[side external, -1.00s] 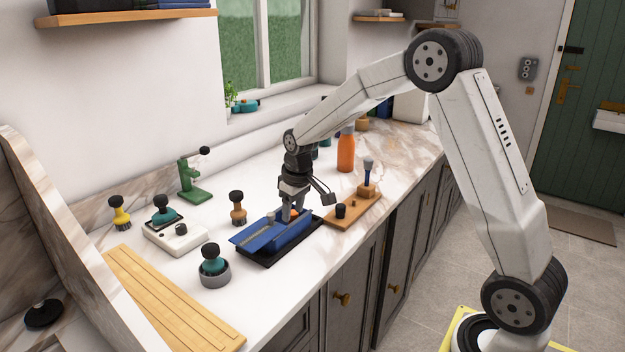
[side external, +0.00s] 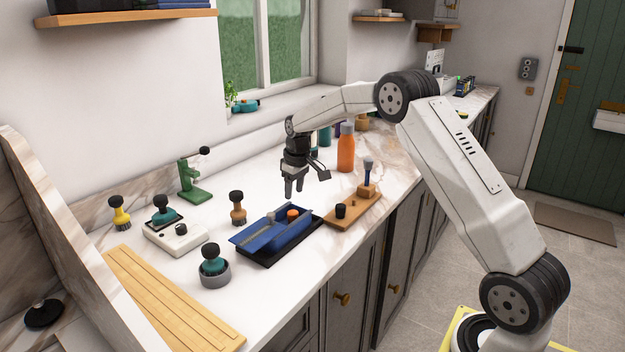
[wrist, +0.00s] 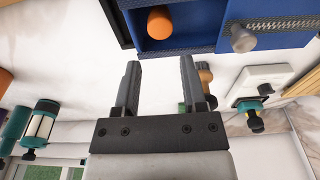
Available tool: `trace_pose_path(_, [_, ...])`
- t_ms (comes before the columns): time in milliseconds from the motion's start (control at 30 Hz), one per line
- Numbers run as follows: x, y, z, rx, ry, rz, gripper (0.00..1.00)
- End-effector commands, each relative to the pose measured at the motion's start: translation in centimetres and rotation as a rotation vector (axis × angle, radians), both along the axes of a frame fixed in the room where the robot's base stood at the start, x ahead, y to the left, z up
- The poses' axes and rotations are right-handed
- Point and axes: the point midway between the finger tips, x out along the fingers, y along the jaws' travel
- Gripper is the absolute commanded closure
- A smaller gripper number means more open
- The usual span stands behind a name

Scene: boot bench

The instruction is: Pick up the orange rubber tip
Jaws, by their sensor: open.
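The orange rubber tip (side external: 293,213) is a small orange cylinder in the blue open box (side external: 262,243), at its far right part. In the wrist view the orange tip (wrist: 160,22) lies in a blue compartment, above and between the fingertips in the picture. A grey knob-like piece (wrist: 243,38) is at the box's other side. My gripper (side external: 293,190) is open and empty, above the counter just behind the box. In the wrist view my gripper's fingers (wrist: 160,72) point toward the box, apart from the tip.
The box stands on a black tray (side external: 262,262). A wooden board (side external: 350,212) with a black knob and upright tool is to its right. A brown-handled brush (side external: 238,212) stands to the left, an orange bottle (side external: 346,150) behind.

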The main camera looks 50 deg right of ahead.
Motion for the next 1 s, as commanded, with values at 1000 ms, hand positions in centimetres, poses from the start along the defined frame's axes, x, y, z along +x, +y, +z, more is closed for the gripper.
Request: trace_pose_path(1000, [0.6, 0.1, -6.9, 0.000, 0.000, 0.000, 0.46])
